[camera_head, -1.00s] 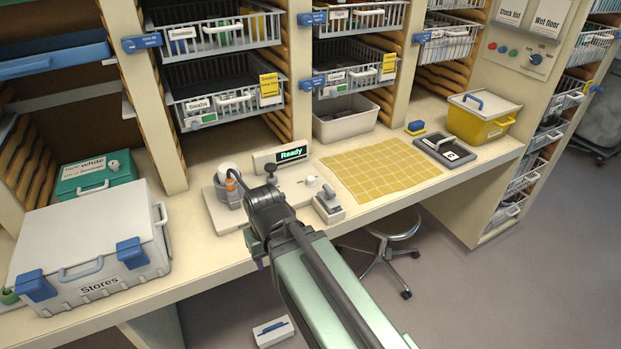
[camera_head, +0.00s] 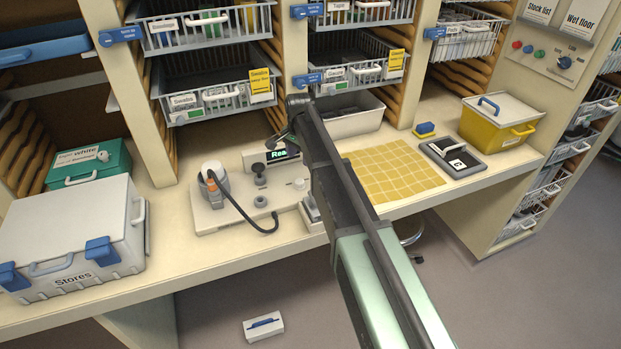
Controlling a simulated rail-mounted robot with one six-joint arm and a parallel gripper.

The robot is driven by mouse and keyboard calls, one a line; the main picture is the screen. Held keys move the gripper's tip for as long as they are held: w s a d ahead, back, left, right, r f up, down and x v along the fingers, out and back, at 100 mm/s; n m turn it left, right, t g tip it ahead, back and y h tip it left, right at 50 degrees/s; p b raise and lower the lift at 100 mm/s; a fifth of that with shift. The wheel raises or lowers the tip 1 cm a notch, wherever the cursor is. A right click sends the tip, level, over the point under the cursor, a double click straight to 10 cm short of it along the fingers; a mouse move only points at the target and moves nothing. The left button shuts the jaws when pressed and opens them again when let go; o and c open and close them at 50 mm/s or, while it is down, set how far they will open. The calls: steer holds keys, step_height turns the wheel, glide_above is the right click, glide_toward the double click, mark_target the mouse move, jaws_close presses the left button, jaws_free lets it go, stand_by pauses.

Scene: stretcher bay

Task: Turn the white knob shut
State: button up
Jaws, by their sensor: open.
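A small white knob (camera_head: 299,184) stands on the pale device plate (camera_head: 212,220) on the counter, just left of my arm. It is too small to tell how far it is turned. On the same plate are two dark knob-like parts (camera_head: 260,176) and a grey unit with an orange part (camera_head: 213,184). A dark hose (camera_head: 245,216) runs from this unit. My gripper (camera_head: 279,140) is above and behind the plate, apart from the white knob. It is open, small and dark in view, and appears empty. My arm covers the plate's right side and part of the display.
The lit display (camera_head: 277,155) stands at the plate's back. Wire baskets (camera_head: 218,98) hang close behind my gripper. A white Stores case (camera_head: 70,235) stands left. The yellow grid mat (camera_head: 395,172), black pad (camera_head: 458,157) and yellow bin (camera_head: 497,122) lie right.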

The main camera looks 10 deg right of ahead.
mark_target(300, 180)
step_height(300, 180, down, 11)
steer(key=b, duration=1)
steer(key=shift+b, duration=0.35)
steer(key=shift+r, duration=0.1)
steer(key=c, duration=0.9)
